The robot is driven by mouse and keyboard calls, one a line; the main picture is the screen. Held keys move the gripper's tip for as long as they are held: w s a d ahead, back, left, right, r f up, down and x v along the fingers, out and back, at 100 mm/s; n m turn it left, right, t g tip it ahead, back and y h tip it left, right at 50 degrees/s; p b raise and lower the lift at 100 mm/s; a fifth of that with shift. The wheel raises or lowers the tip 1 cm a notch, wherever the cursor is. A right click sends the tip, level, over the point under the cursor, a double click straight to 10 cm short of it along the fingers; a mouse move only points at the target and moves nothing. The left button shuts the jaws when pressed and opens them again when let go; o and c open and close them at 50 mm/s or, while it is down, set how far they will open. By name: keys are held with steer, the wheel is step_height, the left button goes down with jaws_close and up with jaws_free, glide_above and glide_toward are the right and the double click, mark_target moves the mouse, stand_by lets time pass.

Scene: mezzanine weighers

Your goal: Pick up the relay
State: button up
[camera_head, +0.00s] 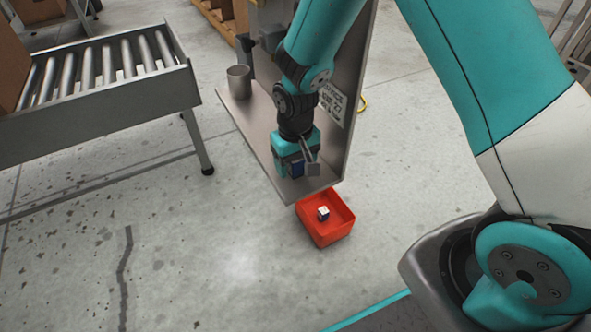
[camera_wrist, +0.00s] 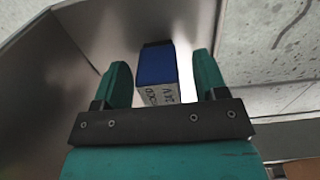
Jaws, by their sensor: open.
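The relay (camera_wrist: 156,65) is a small block with a blue top and a white side with black print, standing on a grey metal shelf (camera_head: 268,135). In the wrist view it lies between the two teal fingers of my gripper (camera_wrist: 162,74), with a narrow gap showing on each side. My gripper (camera_head: 304,168) is open and low over the near end of the shelf in the head view. There a bit of the blue relay (camera_head: 296,168) shows at the fingers; the rest of it is hidden.
A red bin (camera_head: 341,229) holding a small white-and-dark cube (camera_head: 323,213) sits just below the shelf's near end. A grey cup (camera_head: 238,82) stands at the shelf's far end. An upright panel (camera_head: 352,75) with a sign borders the shelf's right. A roller conveyor (camera_head: 110,113) is at left.

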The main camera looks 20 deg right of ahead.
steer(key=shift+f, duration=0.5)
steer(key=c, duration=1)
steer(key=shift+r, duration=0.15)
